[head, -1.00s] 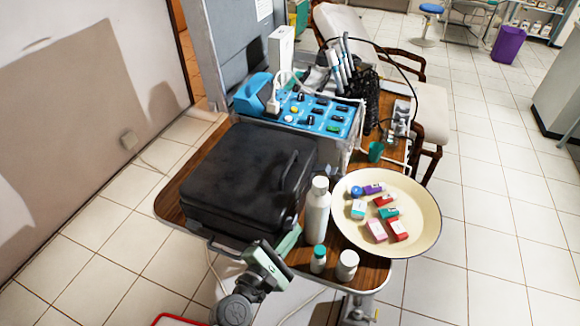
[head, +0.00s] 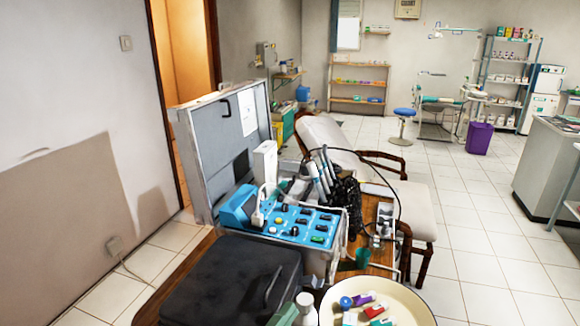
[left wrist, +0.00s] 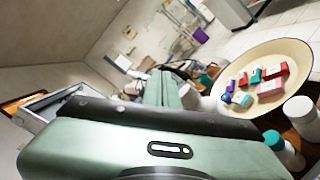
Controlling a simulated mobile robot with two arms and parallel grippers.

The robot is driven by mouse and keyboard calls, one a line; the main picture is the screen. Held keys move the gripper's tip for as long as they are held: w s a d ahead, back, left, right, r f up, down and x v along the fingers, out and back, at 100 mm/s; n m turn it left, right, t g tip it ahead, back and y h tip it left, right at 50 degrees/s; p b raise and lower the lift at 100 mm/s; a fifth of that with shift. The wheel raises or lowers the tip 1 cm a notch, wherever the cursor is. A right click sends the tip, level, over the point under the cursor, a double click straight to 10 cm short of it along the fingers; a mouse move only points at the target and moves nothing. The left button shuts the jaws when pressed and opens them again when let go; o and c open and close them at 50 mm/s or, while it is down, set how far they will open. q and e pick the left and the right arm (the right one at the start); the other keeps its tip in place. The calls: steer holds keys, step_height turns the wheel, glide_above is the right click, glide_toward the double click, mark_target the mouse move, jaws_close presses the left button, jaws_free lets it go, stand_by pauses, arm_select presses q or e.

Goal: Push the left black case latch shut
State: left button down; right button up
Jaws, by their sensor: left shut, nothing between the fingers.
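The black case (head: 235,285) lies shut on the wooden table at the bottom left of the head view, its handle on its right side. Its front side and latches are below the picture edge and out of sight. Only a small green part of my left gripper (head: 284,314) shows at the bottom edge, close to the case's front right corner. In the left wrist view my left gripper's fingers (left wrist: 168,90) are together with nothing between them. I cannot make out a latch there. My right gripper is in neither view.
A white bottle (head: 305,309) stands just right of my left gripper. A cream bowl (head: 415,308) with small boxes is further right. The open dental unit with its blue panel (head: 293,224) stands behind the black case. Small bottles (left wrist: 285,150) show in the left wrist view.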

arm_select(q)
steer(key=s+a+f+m+g+y, duration=0.25)
steer(key=s+f+m+g, duration=0.25)
steer(key=f+m, duration=0.4)
steer(key=s+a+f+m+g+y, duration=0.4)
steer(key=s+a+f+m, duration=0.15)
steer(key=s+a, duration=0.3)
steer(key=s+a+f+m+g+y, duration=0.3)
steer(key=s+a+f+m, duration=0.3)
steer(key=a, duration=0.3)
steer(key=s+f+g, duration=0.1)
steer(key=s+f, duration=0.1)
steer(key=f, duration=1.2)
steer(key=s+f+g, duration=0.1)
steer(key=s+f, duration=0.1)
steer(key=f, duration=1.2)
steer(key=s+a+f+g, duration=0.1)
steer(key=s+a+f, duration=0.2)
steer(key=s+f, duration=1.1)
steer(key=shift+s, duration=0.95)
